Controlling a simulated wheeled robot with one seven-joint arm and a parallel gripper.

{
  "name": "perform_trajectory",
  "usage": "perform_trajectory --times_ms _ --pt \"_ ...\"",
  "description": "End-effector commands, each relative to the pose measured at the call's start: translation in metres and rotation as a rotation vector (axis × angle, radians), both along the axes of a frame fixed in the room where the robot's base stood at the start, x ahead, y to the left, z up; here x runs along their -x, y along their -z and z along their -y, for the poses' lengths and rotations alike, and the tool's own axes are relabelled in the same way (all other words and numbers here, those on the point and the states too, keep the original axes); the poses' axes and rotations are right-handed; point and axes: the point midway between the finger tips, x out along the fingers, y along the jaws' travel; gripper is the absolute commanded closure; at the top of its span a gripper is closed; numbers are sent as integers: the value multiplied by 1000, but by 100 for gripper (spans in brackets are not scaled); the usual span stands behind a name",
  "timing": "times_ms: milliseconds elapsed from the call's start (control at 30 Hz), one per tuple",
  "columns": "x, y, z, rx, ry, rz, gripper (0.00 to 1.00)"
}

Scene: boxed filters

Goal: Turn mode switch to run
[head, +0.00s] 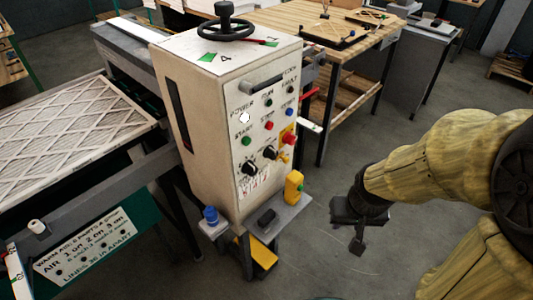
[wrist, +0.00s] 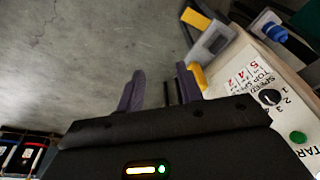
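The cream control cabinet (head: 224,110) stands at the centre of the head view. Its front panel carries two black rotary knobs: a left one (head: 250,168) below the green START button (head: 247,141), and a right one (head: 270,152). The right knob's label is too small to read, so I cannot confirm it is the mode switch. In the wrist view, the knob marked SPEED (wrist: 270,97) shows beside the green button (wrist: 298,137). My gripper (head: 358,240) hangs right of the cabinet, apart from it. The wrist view shows its fingers (wrist: 161,92) parted with nothing between them.
A yellow box (head: 294,186) and a blue-capped item (head: 211,215) sit on ledges by the cabinet's base. A red switch (head: 289,138) juts from the panel. A wooden bench (head: 335,40) stands behind. The floor (head: 330,265) around my gripper is clear.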

Motion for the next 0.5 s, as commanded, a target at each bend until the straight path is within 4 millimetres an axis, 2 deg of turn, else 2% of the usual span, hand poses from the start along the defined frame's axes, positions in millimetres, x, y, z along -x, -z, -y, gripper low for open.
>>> perform_trajectory --times_ms 233,333,433,500 --pt "0 0 0 0 0 0 64" --pt "-2 1 1 3 -5 6 44" --pt "-14 8 6 26 -39 41 44" --pt "-30 16 13 55 -85 90 44"
